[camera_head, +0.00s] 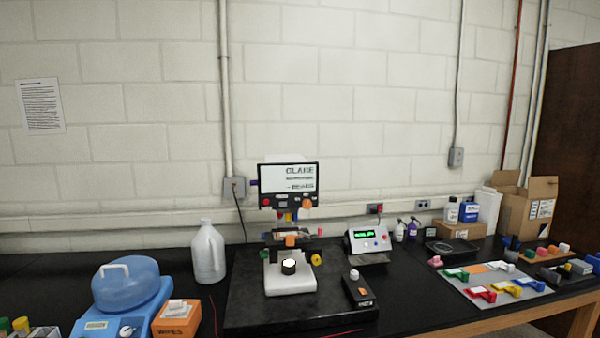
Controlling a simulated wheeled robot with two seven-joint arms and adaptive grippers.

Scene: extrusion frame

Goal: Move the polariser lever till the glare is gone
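A microscope-like instrument (291,281) with a white base stands on a dark slab at the middle of the bench. Its screen (288,179) shows the word GLARE in large letters, with smaller lines too blurred to read surely. Under the screen are coloured objective parts (289,215) and a stage area with an orange block (291,241). I cannot tell which small part is the polariser lever. Neither of my grippers is in view.
The dark slab (245,312) carries the instrument and a small black box (359,291). A grey meter (368,240) stands behind right. A white jug (208,254), blue container (127,290) and orange wipes box (177,323) stand left. A tray (509,300) of coloured parts lies right.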

